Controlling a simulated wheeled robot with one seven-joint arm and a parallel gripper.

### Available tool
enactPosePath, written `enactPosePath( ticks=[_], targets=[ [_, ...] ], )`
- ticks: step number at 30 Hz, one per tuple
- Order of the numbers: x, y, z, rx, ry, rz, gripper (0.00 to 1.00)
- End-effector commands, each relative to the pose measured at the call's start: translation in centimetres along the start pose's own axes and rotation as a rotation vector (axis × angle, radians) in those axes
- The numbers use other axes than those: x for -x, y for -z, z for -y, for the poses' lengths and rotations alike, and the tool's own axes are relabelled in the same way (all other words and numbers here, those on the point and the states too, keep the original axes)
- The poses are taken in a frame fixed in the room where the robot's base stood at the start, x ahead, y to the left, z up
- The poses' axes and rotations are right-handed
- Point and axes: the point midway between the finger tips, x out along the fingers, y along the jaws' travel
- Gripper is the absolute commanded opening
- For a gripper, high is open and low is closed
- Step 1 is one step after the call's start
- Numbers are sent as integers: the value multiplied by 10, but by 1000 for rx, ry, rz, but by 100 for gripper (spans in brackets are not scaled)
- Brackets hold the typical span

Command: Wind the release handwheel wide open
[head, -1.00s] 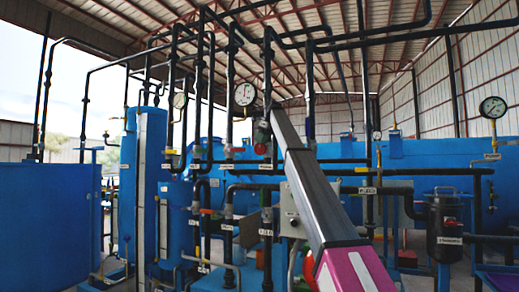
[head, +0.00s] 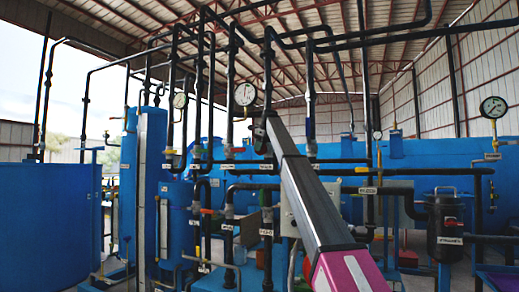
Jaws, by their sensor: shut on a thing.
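My arm rises from the bottom right, and my gripper (head: 261,136) is at its far end, small and dark, among the black pipes at the centre. It is below and a little right of a white round gauge (head: 245,94). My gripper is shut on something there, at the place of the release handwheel. The wheel itself cannot be made out behind the gripper and arm, nor can how far it is turned.
Black vertical pipes (head: 311,90) stand close around my gripper on both sides. A large blue horizontal vessel (head: 420,155) lies behind. A blue upright tank (head: 150,170) stands left, and a black canister (head: 444,225) and a second gauge (head: 493,107) are on the right.

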Motion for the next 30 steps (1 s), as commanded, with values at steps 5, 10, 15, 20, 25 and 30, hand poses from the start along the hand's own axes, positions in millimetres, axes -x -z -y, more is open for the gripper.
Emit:
enactPosePath(
  ticks=[5, 10, 15, 20, 25, 30],
  targets=[
    [-1, -2, 0, 1, 0, -83, 2],
    [-1, -1, 0, 1, 0, -93, 2],
    [-1, -1, 0, 1, 0, -92, 38],
    [-1, -1, 0, 1, 0, -92, 51],
    [-1, 0, 0, 0, 0, -90, 51],
    [-1, 1, -1, 1, 0, -38, 51]
  ],
)
